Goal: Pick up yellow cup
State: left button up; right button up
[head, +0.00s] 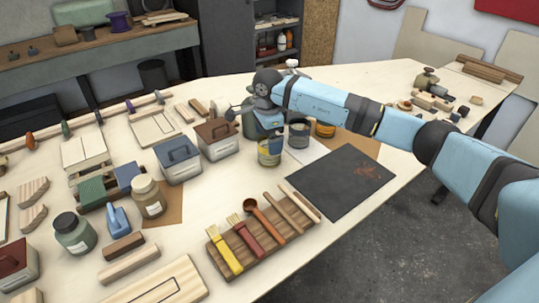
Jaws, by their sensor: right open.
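A yellowish cup (269,157) stands upright on the plywood table, left of the dark mat. My right arm reaches in from the right, and my right gripper (271,137) points down at this cup. The gripper is open; its fingers are small here and overlap the cup's upper part. I cannot tell whether they touch it or sit around its rim. An orange-yellow cup (325,130) stands farther right, partly hidden by my arm. My left gripper is not in view.
A grey cup (299,138) stands close to the right of the yellowish cup. A grey box with a brown lid (218,141) is close to its left. A wooden tray of brushes (263,243) lies in front. The dark mat (346,186) is mostly clear.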

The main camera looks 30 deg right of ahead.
notch_tip(320, 180, down, 4)
jog(key=shift+w+d+r, duration=0.1)
jog(key=c, duration=1)
jog(key=shift+r, duration=0.1)
